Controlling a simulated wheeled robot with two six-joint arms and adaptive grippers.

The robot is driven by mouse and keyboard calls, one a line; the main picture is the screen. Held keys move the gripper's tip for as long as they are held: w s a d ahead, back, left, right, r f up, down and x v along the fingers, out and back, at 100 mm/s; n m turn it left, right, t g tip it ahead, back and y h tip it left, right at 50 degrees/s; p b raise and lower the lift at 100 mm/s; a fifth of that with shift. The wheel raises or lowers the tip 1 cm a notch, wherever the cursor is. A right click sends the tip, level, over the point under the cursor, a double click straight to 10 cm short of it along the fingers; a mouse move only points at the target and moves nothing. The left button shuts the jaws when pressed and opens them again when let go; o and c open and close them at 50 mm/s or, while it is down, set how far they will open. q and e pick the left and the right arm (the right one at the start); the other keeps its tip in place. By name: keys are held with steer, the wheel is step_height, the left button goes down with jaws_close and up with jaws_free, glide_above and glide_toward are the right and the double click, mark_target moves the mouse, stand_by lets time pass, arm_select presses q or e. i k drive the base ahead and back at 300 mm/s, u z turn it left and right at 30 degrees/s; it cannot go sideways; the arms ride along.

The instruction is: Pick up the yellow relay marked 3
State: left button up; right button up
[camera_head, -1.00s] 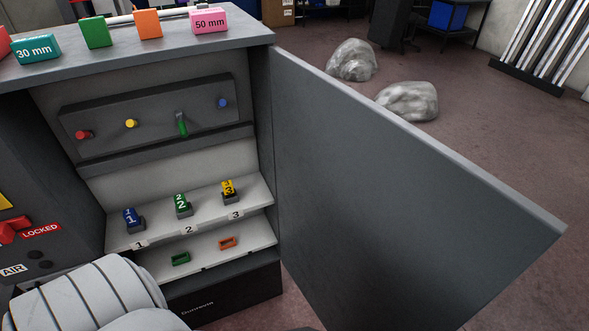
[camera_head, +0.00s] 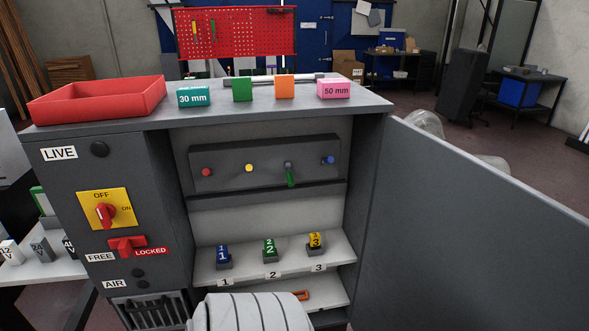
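The yellow relay marked 3 (camera_head: 315,241) stands upright in its dark socket on the upper white shelf inside the open cabinet, above the shelf label 3. The blue relay marked 1 (camera_head: 222,255) and the green relay marked 2 (camera_head: 269,249) stand in sockets to its left on the same shelf. A pale, ribbed part of my arm shows at the bottom centre, in front of the lower shelf. Neither of my grippers is in view.
The cabinet door (camera_head: 470,220) stands open to the right. Above the relays is a panel (camera_head: 265,170) with coloured knobs and a green-handled lever. A red tray (camera_head: 97,100) and several coloured blocks sit on the cabinet top. An orange bracket (camera_head: 300,295) lies on the lower shelf.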

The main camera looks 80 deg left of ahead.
mark_target(314, 244)
steer(key=k, duration=0.45)
steer(key=u, duration=0.7)
